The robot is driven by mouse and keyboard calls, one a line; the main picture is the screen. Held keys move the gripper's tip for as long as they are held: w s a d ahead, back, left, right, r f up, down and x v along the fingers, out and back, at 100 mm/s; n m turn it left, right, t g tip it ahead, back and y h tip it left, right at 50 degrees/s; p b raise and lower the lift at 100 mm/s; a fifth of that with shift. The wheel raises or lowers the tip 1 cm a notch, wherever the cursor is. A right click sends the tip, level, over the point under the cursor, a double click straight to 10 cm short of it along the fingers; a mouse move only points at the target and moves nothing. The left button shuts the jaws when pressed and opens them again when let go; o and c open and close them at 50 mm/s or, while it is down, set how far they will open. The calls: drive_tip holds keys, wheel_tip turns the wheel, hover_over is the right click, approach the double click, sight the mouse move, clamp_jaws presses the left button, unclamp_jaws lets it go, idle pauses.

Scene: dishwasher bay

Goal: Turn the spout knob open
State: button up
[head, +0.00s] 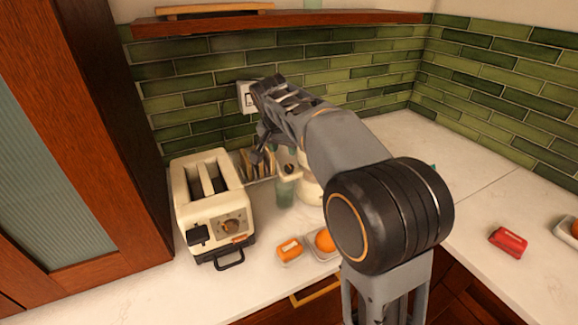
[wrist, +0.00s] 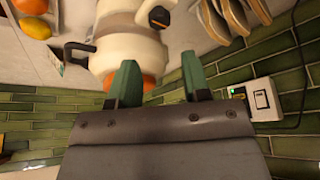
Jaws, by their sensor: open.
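A cream, rounded vessel (head: 309,188) stands on the counter, largely hidden behind my arm. It fills the upper middle of the wrist view (wrist: 128,42). A small dark knob-like part (head: 290,168) shows on its near side; a dark part with a pale rim, probably the same spout knob, shows in the wrist view (wrist: 160,16). My gripper (wrist: 160,78) is open with its green fingers apart. An orange part (wrist: 149,82) of the vessel shows between and beyond the fingers; I cannot tell whether they touch it. In the head view my gripper (head: 264,145) is above and left of the knob.
A greenish glass or bottle (head: 285,192) stands below the knob. A cream toaster (head: 212,205) is to the left and a rack with slices (head: 258,163) is behind. Orange items (head: 290,249) lie in front. A wall socket (head: 246,97) is behind my gripper. Counter at right is mostly free.

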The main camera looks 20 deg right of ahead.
sight(289, 166)
drive_tip(key=x, duration=0.9)
drive_tip(key=shift+w+f+p, duration=0.1)
drive_tip(key=shift+f+p, duration=0.2)
drive_tip(key=shift+f, duration=0.05)
drive_tip(key=shift+c, duration=0.4)
drive_tip(key=c, duration=0.5)
drive_tip(key=shift+d, duration=0.2)
drive_tip(key=shift+c, duration=0.3)
drive_tip(key=shift+a, duration=0.15)
drive_tip(key=shift+n+t+y, duration=0.3)
drive_tip(key=shift+n+y, duration=0.4)
drive_tip(key=shift+n, duration=1.3)
drive_tip(key=shift+d+n+y+b, duration=0.15)
drive_tip(key=shift+n+y, duration=0.3)
drive_tip(key=shift+n, duration=0.6)
drive_tip(key=shift+d+n+y+b, duration=0.15)
drive_tip(key=shift+n+y, duration=0.3)
drive_tip(key=shift+n, duration=0.6)
drive_tip(key=shift+a, duration=0.1)
